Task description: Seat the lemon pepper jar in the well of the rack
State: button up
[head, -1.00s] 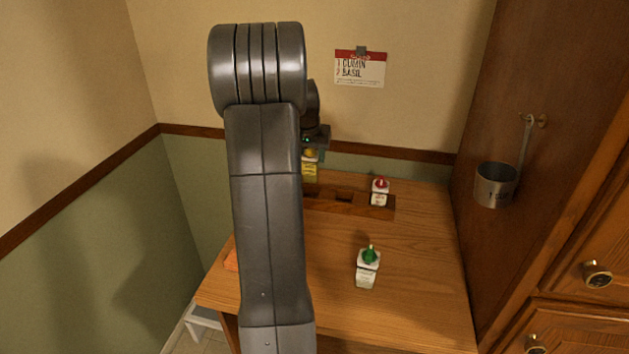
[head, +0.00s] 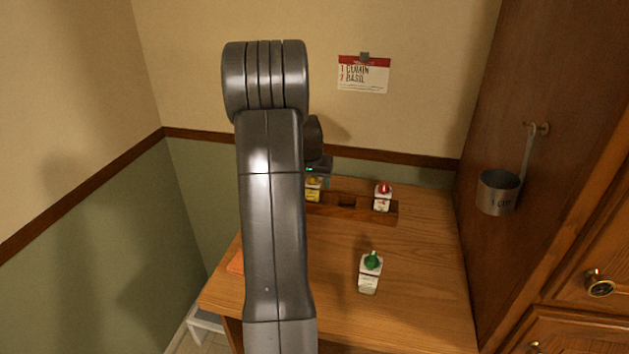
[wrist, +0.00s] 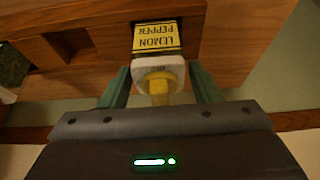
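The lemon pepper jar (wrist: 157,40) has a yellow cap and a yellow label that reads upside down in the wrist view. In the head view the jar (head: 313,194) stands at the left part of the wooden rack (head: 350,212), partly behind my arm. The jar looks upright and lowered into the rack's left well. I cannot tell whether its base touches the well floor. The middle well (wrist: 70,44) is empty.
A red-capped jar (head: 382,198) stands in the rack's right end. A green-capped jar (head: 369,273) stands on the open counter in front. An orange item (head: 236,262) lies at the left edge. A metal cup (head: 498,192) hangs on the cabinet at right. A note hangs on the wall.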

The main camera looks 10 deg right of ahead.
jog(key=shift+o, duration=0.5)
jog(key=shift+r, duration=0.1)
jog(key=shift+r, duration=0.2)
jog(key=b+v, duration=0.1)
jog(key=v, duration=1.1)
jog(key=shift+s+f, duration=0.1)
jog(key=shift+f, duration=0.05)
jog(key=x, duration=1.2)
jog(key=shift+f+p, duration=0.4)
jog(key=shift+w+r, duration=0.2)
jog(key=shift+r, duration=0.5)
jog(key=shift+s+r, duration=0.1)
jog(key=shift+r, duration=0.45)
